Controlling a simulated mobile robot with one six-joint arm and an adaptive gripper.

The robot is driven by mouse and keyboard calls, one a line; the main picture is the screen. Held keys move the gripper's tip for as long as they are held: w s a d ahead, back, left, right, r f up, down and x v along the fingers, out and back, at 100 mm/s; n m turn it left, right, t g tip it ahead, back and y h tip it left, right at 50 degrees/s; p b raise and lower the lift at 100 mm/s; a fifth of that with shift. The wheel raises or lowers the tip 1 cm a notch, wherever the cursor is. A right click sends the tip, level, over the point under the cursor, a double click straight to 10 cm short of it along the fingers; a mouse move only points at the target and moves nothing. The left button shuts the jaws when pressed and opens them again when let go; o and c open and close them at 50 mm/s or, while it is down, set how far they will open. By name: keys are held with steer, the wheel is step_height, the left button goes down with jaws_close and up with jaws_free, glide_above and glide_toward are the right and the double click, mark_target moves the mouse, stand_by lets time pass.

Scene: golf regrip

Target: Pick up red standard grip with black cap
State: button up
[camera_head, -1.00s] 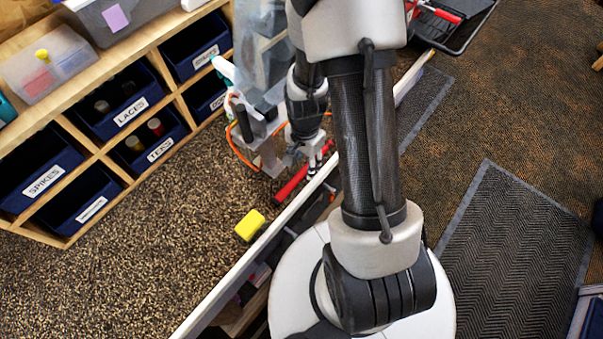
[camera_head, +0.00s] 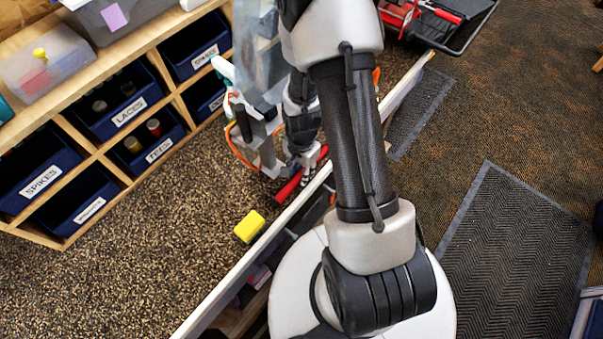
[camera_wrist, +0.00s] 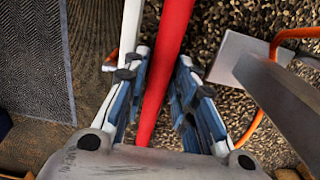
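A red grip (camera_head: 287,190) lies on the speckled counter close to its front edge, partly hidden by my gripper (camera_head: 308,163) in the head view. In the wrist view the red grip (camera_wrist: 165,60) runs lengthwise between the two blue-and-grey fingers of my gripper (camera_wrist: 163,62). I cannot make out a black cap in either view.
A yellow block (camera_head: 249,226) sits nearby on the counter. A grey metal fixture with an orange hose (camera_head: 238,150) stands beside my gripper. A wooden shelf with labelled blue bins (camera_head: 118,105) is at the left. A black tray (camera_head: 452,22) is at the upper right.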

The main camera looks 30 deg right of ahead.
steer(key=c, duration=0.5)
steer(key=shift+r, duration=0.15)
